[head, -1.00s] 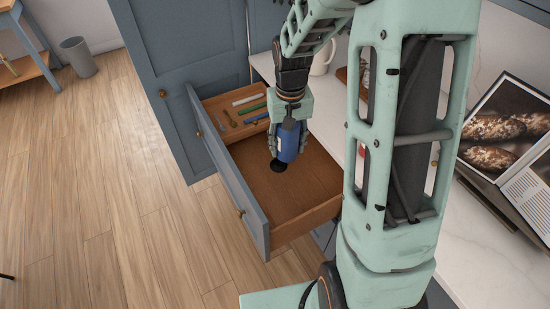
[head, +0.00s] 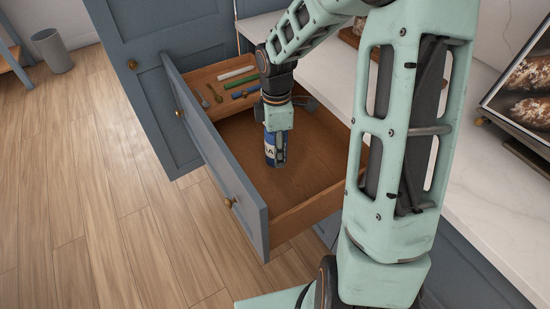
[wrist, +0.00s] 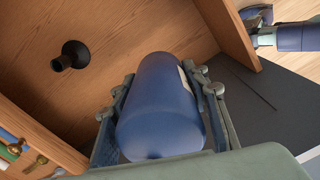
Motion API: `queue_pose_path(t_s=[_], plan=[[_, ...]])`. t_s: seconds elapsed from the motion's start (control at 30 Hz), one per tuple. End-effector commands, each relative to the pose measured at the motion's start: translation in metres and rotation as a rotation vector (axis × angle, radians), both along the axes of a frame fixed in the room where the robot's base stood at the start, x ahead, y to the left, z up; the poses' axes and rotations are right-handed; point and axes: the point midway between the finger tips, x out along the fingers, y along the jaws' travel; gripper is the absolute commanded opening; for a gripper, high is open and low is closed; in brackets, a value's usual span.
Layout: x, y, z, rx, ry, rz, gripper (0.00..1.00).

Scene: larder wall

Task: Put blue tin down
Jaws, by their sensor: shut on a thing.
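The blue tin (head: 269,152) has a pale label and is held inside the open drawer (head: 292,222). It looks about upright in the head view, low over the drawer's wooden floor. Whether its base touches the floor I cannot tell. My gripper (head: 277,155) points down and is shut around the tin. In the wrist view the tin (wrist: 160,105) sits between the two fingers, with its rounded end towards the camera. Its far end is hidden.
A small dark round piece (wrist: 70,54) stands on the drawer floor near the tin. The rear compartment holds a white stick (head: 236,72), a green stick (head: 243,84) and small utensils. The drawer front (head: 215,165) rises close by. Bare drawer floor lies right of the tin.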

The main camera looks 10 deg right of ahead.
Motion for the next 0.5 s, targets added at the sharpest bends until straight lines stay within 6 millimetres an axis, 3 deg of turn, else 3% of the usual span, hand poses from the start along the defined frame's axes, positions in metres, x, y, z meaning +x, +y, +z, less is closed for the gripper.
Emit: queue_pose_path(t_s=[0.03,0.2,0.5], plan=[[0.001,-0.001,-0.026,0.003,-0.002,0.078,0.05],[0.004,0.000,-0.066,0.011,-0.006,0.364,0.05],[0.009,-0.001,-0.111,0.014,-0.017,0.753,0.05]])
